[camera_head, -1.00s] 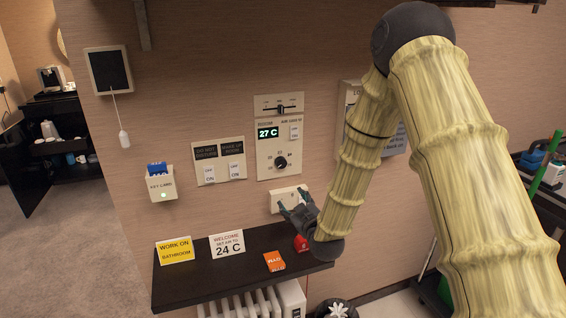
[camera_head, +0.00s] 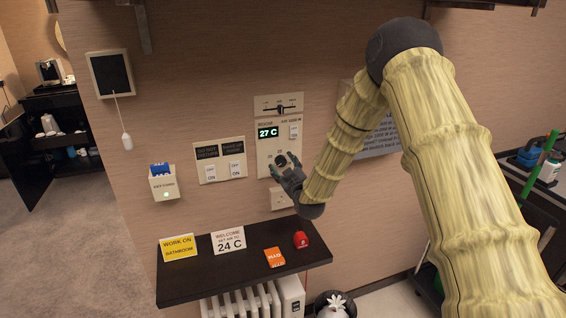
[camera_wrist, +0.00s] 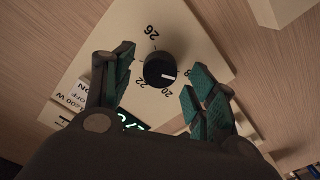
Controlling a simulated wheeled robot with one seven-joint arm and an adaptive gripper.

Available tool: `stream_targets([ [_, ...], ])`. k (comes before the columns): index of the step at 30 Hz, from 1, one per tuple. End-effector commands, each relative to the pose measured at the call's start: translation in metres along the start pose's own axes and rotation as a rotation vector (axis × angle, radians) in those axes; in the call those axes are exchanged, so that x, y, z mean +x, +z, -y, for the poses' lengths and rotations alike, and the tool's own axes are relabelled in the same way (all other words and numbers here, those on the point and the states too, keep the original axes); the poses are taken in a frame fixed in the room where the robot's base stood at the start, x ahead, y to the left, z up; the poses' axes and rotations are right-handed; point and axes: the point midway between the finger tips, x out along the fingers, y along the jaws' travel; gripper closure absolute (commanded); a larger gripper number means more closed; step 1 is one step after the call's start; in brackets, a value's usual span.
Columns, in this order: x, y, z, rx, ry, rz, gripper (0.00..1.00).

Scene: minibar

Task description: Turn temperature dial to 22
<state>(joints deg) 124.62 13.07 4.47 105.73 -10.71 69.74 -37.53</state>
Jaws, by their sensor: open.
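The temperature dial is a round black knob with a white mark (camera_wrist: 160,70) on a pale wall panel (camera_wrist: 185,35). In the wrist view its mark points right, toward the partly hidden number at the right. The numbers 26, 22 and 20 are readable around it. My gripper (camera_head: 285,164) is open in front of the dial, its fingers on either side of the knob in the wrist view; contact cannot be told. In the head view the knob is partly covered by my gripper. The green display (camera_head: 268,133) above reads 27 C.
Left are switches (camera_head: 220,160) and a key-card holder (camera_head: 163,183). A slider (camera_head: 279,106) is above.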

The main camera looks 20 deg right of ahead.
Motion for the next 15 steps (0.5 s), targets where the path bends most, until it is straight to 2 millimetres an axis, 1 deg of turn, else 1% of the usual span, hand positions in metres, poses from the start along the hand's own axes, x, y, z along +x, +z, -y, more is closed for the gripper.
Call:
stream_targets([
  [4, 0.0085, -0.0006, -0.0002, 0.000, 0.000, -0.001, 0.43],
  [13, 0.0102, 0.0003, 0.0004, 0.000, 0.000, 0.000, 0.43],
  [14, 0.0102, 0.0002, 0.0003, 0.000, 0.000, 0.000, 0.45],
  [15, 0.0101, 0.0002, 0.0002, 0.000, 0.000, 0.000, 0.52],
])
